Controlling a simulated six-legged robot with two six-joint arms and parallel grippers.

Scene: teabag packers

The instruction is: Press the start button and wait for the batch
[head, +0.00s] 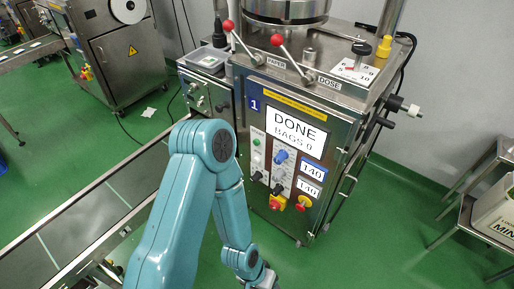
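The packing machine (330,160) stands in the middle, a steel cabinet marked 1. Its display (297,133) reads DONE and BAGS 0. A small green button (257,142) sits left of the display's lower edge, likely the start button; its label is too small to read. My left arm comes up from the bottom left and bends down in front of the machine. Its gripper (263,279) is at the bottom edge, low and apart from the panel, fingers unclear. My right gripper is out of view.
Red-balled levers (277,40) and a dial plate (355,71) are on the machine's top. A conveyor (95,205) runs along the left. A second machine (115,50) stands behind left. A steel stand (480,215) with a box is at right. Green floor is clear between.

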